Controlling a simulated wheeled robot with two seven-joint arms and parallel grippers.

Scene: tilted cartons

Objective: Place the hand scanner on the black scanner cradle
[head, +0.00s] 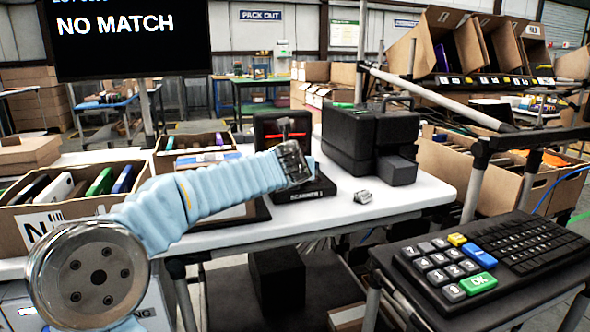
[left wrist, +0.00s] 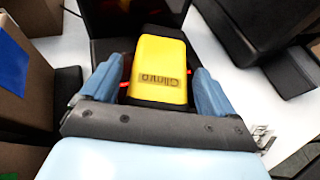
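The hand scanner (left wrist: 163,68) is yellow with a black lower end and dark lettering. In the left wrist view it sits between the two blue fingers of my left gripper (left wrist: 160,82), with a narrow gap on each side, so the gripper looks open around it. The black scanner cradle (head: 305,191), labelled SCANNER 1, stands on the white table, with a black upright and a red light behind. My left gripper (head: 293,162) is over the cradle in the head view. The scanner is hidden there. I cannot tell whether it rests fully on the cradle. My right gripper is not in view.
A black machine (head: 370,140) stands right of the cradle, and a small grey object (head: 363,197) lies on the white table (head: 425,190). Open cartons (head: 40,215) stand at left. A keypad (head: 480,255) is at front right. A screen (head: 130,35) reads NO MATCH.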

